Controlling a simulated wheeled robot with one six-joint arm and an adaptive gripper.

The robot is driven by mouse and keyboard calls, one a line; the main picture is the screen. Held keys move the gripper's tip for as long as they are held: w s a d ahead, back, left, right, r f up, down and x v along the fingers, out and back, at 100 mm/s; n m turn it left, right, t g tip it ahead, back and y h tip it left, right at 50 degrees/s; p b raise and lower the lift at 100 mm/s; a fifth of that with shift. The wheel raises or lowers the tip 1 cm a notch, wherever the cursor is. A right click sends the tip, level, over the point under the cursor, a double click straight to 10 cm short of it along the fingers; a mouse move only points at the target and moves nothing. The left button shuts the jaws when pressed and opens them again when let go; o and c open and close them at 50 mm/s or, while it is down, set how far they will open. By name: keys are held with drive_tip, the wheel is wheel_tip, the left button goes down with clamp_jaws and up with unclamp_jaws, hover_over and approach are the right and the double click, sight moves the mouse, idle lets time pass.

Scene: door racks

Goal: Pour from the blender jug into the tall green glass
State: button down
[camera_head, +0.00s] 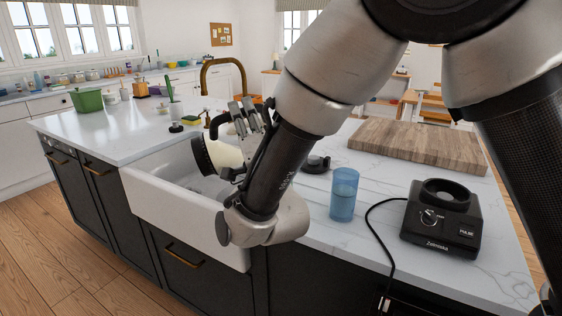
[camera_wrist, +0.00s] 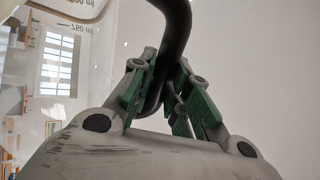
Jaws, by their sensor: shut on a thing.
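The blender jug (camera_head: 222,153) is tilted well off upright over the sink, its black base end to the left and something cream-coloured inside. My arm hides part of it. My gripper (camera_head: 244,114) is shut on its black handle. In the wrist view, the fingers of my gripper (camera_wrist: 162,82) close around the black handle (camera_wrist: 178,25), and the clear jug wall (camera_wrist: 75,28) shows volume marks. A tall glass (camera_head: 344,197) stands upright on the counter right of the sink, apart from the jug. It looks blue, not green. I make out no tall green glass for certain.
The black blender base (camera_head: 443,218) with its cable stands right of the glass. A black lid (camera_head: 317,163) lies behind the glass. A wooden board (camera_head: 420,147) lies at the back. The white sink (camera_head: 180,205) has a brass tap (camera_head: 205,72). A green tub (camera_head: 88,100) stands far left.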

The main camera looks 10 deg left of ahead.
sight(199, 162)
drive_tip(key=shift+w+d+r+m+t+h, duration=0.15)
drive_tip(key=shift+d+r+m+t+h, duration=0.1)
drive_tip(key=shift+r+m+t+h, duration=0.25)
idle(1.0)
